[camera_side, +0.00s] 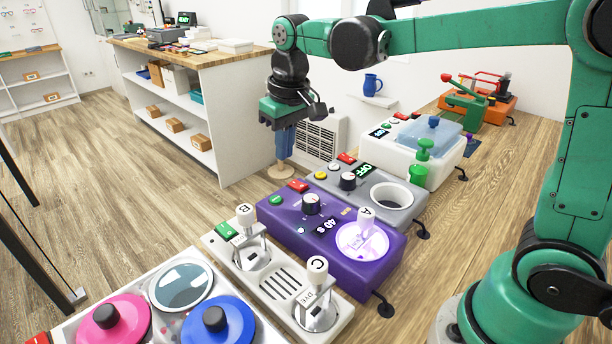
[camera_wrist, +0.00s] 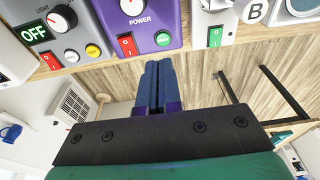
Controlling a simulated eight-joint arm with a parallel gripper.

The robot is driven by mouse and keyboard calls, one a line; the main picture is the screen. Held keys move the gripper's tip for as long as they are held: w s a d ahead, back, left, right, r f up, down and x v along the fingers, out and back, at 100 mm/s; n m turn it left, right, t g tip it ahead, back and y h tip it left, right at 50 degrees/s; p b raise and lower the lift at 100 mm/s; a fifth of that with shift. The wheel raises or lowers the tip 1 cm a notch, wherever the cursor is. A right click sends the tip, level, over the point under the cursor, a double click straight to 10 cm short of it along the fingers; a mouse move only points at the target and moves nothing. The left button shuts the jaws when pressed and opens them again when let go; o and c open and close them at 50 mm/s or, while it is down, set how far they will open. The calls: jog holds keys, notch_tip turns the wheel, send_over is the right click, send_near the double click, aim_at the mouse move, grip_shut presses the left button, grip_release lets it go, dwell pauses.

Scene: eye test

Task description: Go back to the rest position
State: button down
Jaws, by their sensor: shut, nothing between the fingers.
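My gripper (camera_side: 284,143) hangs from the green and black arm past the far edge of the workbench, pointing down. Its blue fingers are together with nothing between them. In the wrist view the closed fingers (camera_wrist: 158,82) point toward the purple machine's front.
A grey unit (camera_side: 337,188) showing OFF and a white box with a blue lid (camera_side: 433,133) stand right of the purple machine. A white holder (camera_side: 278,284) with pieces B and C and pink (camera_side: 114,322) and blue (camera_side: 218,325) lids are nearer. Open floor lies left.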

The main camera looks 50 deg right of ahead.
jog(key=s+f+t, duration=0.2)
jog(key=s+t, duration=0.3)
jog(key=s, duration=0.5)
jog(key=shift+d+f+t, duration=0.25)
jog(key=shift+d+t, duration=0.05)
jog(key=shift+d, duration=0.15)
jog(key=shift+s, duration=0.1)
dwell(6.5)
